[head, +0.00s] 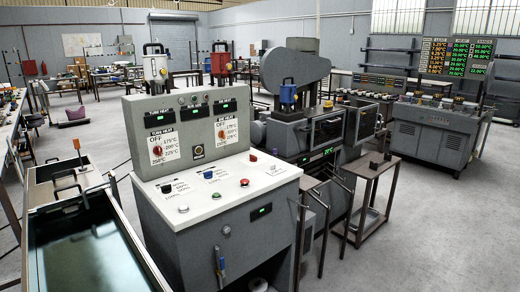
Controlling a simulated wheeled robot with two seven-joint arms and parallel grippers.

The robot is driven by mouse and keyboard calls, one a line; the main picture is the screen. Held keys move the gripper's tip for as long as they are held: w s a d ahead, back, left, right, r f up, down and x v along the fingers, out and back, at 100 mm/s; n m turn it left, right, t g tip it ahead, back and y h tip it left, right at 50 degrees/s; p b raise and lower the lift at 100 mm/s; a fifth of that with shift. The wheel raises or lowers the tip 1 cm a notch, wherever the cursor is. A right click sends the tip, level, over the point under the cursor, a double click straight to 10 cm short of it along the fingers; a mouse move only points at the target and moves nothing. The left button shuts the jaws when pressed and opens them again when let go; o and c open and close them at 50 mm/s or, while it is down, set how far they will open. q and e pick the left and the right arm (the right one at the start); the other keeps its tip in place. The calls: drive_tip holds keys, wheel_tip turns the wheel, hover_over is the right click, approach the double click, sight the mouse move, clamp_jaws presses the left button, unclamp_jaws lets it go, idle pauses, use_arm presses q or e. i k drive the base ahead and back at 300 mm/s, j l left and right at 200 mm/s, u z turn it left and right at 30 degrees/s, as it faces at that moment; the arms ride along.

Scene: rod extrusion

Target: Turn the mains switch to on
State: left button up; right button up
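A grey control console (240,222) stands in the middle of the head view, with a white sloping top and an upright back panel. The panel carries two dials with red knobs, a left dial (157,151) and a right dial (221,134), each marked OFF and with temperatures. A small dark round control (198,151) sits between them. The white top has a red button (244,182) and several other small controls. A blue-handled part (220,262) is on the console's front. I cannot tell which control is the mains switch or read its position. Neither gripper shows.
A water-filled trough (85,245) stands at the left, close to the console. A grey extrusion machine (300,120) stands behind right, with a small brown table (368,185) beside it. Another console (430,135) is farther right. Open floor (440,235) lies at the right.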

sight(252, 158)
drive_tip(key=i+l+u, duration=0.1)
drive_tip(key=i+l, duration=0.25)
drive_tip(key=i+l+u, duration=0.1)
drive_tip(key=i+l, duration=0.25)
drive_tip(key=l, duration=0.2)
drive_tip(key=i+l+u, duration=0.1)
drive_tip(key=i+l, duration=0.25)
drive_tip(key=l, duration=0.15)
drive_tip(key=i+l, duration=0.25)
drive_tip(key=i, duration=0.15)
drive_tip(key=u, duration=0.05)
